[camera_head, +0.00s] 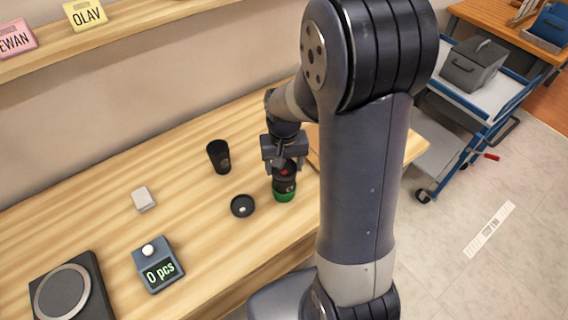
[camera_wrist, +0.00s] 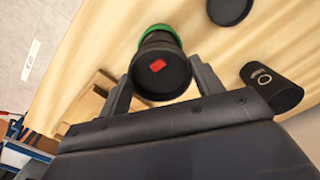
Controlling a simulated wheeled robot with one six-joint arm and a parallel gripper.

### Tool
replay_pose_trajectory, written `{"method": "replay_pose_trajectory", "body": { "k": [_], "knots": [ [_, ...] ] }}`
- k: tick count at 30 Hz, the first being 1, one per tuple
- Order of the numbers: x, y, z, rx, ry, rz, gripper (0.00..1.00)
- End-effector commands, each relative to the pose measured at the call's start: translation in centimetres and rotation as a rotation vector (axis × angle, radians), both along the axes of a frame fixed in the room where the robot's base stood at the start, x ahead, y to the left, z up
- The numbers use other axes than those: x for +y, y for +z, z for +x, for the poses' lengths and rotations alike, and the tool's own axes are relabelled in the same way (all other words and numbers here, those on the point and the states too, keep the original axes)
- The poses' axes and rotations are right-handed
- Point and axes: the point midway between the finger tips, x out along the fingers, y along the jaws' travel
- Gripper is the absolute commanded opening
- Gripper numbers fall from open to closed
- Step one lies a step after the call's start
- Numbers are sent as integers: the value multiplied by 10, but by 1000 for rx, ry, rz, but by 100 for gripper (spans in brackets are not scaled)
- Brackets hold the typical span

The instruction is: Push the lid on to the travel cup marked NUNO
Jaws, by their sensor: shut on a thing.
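My gripper (camera_head: 285,168) points down, its fingers shut on the sides of a round black lid with a red mark (camera_wrist: 160,74). The lid is at the top of a dark travel cup with a green band at its base (camera_head: 284,195); the band also shows behind the lid in the wrist view (camera_wrist: 157,32). The cup stands upright on the wooden table. A small pale marking on its side is too small to read. I cannot tell whether the lid is fully seated or just resting. The fingers (camera_wrist: 160,85) hide part of the rim.
A black cup (camera_head: 218,157) stands left of my gripper. A black lid with a pale mark (camera_head: 242,206) lies nearer. A small white block (camera_head: 144,198), a counter reading 0 pcs (camera_head: 159,268) and a round-plated device (camera_head: 66,298) are farther left. The wooden table (camera_head: 205,215) is clear between them.

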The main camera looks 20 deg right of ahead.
Motion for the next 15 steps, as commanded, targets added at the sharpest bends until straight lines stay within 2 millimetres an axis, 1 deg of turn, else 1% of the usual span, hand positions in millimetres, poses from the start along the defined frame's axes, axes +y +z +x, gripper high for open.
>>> {"method": "replay_pose_trajectory", "body": {
  "k": [3,4,12,15],
  "knots": [
    [0,0,0,0,0,0,41],
    [0,0,0,0,0,0,65],
    [0,0,0,0,0,0,87],
    [0,0,0,0,0,0,88]
  ]
}}
